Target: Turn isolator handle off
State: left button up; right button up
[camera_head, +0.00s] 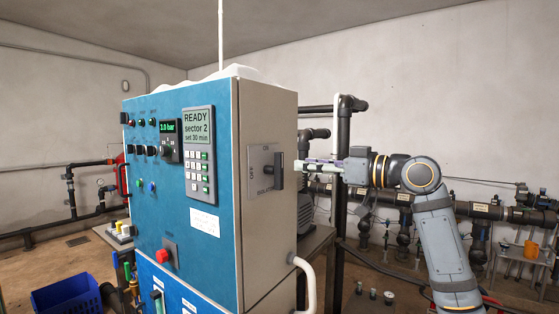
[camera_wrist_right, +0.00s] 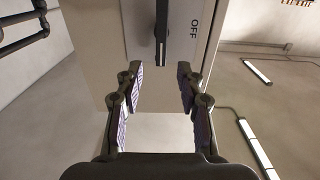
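The isolator handle (camera_head: 279,170) is a dark bar on a grey plate (camera_head: 262,162) on the right side of the blue cabinet. It stands upright, with ON lettered above and OFF at the left of the plate. In the right wrist view the handle (camera_wrist_right: 160,35) is a thin dark bar, with OFF lettered right of it. My right gripper (camera_head: 304,165) is just right of the handle, pointing at it. In the wrist view its fingers (camera_wrist_right: 157,75) are spread, with nothing between the pads; the handle is ahead, between the fingertips' lines. My left gripper is out of view.
The control cabinet (camera_head: 185,245) stands in front, its panel showing READY sector 2. A white curved pipe (camera_head: 307,280) is low on its right side. A dark vertical pipe (camera_head: 343,130) rises behind my right gripper. A blue crate (camera_head: 68,296) is on the floor at left.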

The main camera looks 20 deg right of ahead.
aim_at(282, 161)
jog(key=p+x, duration=0.2)
jog(key=x, duration=0.2)
jog(key=p+x, duration=0.2)
jog(key=x, duration=0.2)
jog(key=shift+a+r, duration=0.2)
jog(key=shift+a, duration=0.05)
jog(key=shift+w+a+f, duration=0.15)
jog(key=shift+w, duration=0.25)
grip_shut()
